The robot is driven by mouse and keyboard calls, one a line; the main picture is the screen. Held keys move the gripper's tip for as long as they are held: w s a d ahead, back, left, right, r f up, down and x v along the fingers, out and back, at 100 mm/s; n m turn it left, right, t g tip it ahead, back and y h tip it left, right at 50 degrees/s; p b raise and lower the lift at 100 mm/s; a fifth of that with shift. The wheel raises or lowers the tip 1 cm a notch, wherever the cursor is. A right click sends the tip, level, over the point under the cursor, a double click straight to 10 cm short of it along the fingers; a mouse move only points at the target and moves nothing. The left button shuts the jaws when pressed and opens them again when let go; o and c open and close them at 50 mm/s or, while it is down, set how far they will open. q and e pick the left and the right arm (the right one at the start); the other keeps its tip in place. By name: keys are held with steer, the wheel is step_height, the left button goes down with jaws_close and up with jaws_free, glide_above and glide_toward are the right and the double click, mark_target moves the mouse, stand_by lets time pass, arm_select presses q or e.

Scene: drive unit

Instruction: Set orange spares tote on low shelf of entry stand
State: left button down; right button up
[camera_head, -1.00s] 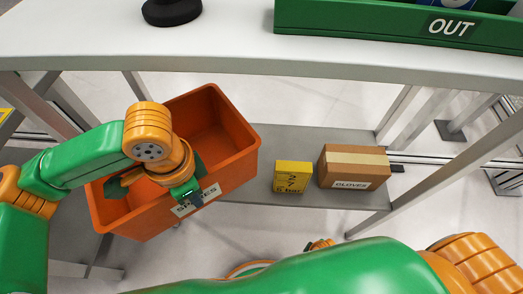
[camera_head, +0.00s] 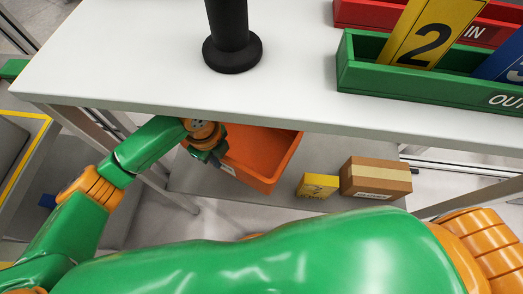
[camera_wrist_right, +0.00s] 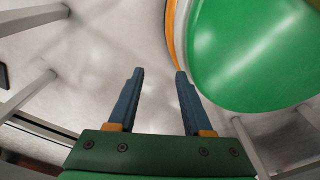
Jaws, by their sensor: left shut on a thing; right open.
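The orange spares tote (camera_head: 262,152) is under the white top of the entry stand in the head view, at the left part of the grey low shelf (camera_head: 325,150). The top's front edge hides its back part. My left gripper (camera_head: 215,157) is shut on the tote's near left wall, and the arm partly covers the tote. I cannot tell whether the tote's base rests on the shelf. In the right wrist view my right gripper (camera_wrist_right: 155,85) is open and empty, pointing over pale floor.
A yellow box (camera_head: 317,186) and a brown carton (camera_head: 376,178) stand on the shelf right of the tote. The stand's top (camera_head: 140,60) carries a black post (camera_head: 232,45), a green OUT tray (camera_head: 420,88) and a red IN tray (camera_head: 480,30). Stand legs flank the shelf.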

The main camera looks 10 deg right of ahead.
arm_select(q)
step_height(320, 180, down, 10)
steer(key=b, duration=0.4)
steer(key=shift+d, duration=0.1)
steer(key=shift+r, duration=0.1)
steer(key=c, duration=1)
jaws_free()
steer(key=shift+s, duration=0.15)
arm_select(e)
steer(key=shift+t, duration=0.3)
steer(key=f, duration=0.1)
steer(key=w+d+f, duration=0.1)
steer(key=d+f, duration=0.1)
steer(key=shift+w+f, duration=0.25)
steer(key=shift+w, duration=0.15)
